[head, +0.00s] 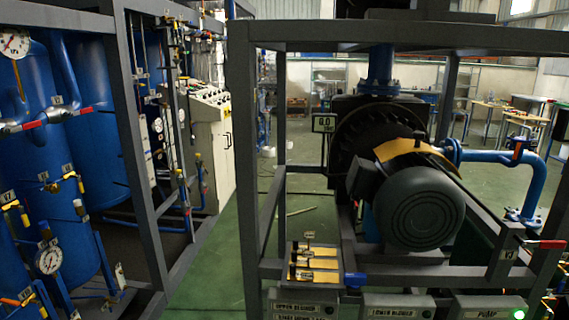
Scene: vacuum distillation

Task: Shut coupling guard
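The yellow curved plate (408,149), which looks like the coupling guard, sits between the dark round motor (420,208) and the black finned blower housing (362,125). Its upper face shows, and its right end reaches toward the blue pipe flange. The motor hides its lower part and the coupling, so I cannot tell whether it is open or shut. Neither of my grippers is in view.
A grey steel frame (243,130) surrounds the machine, with its top beam and left post in front. A blue pipe (490,157) leaves on the right. Labelled boxes (398,306) line the bottom. Blue tanks (38,110) stand left. Green floor (222,265) lies open between.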

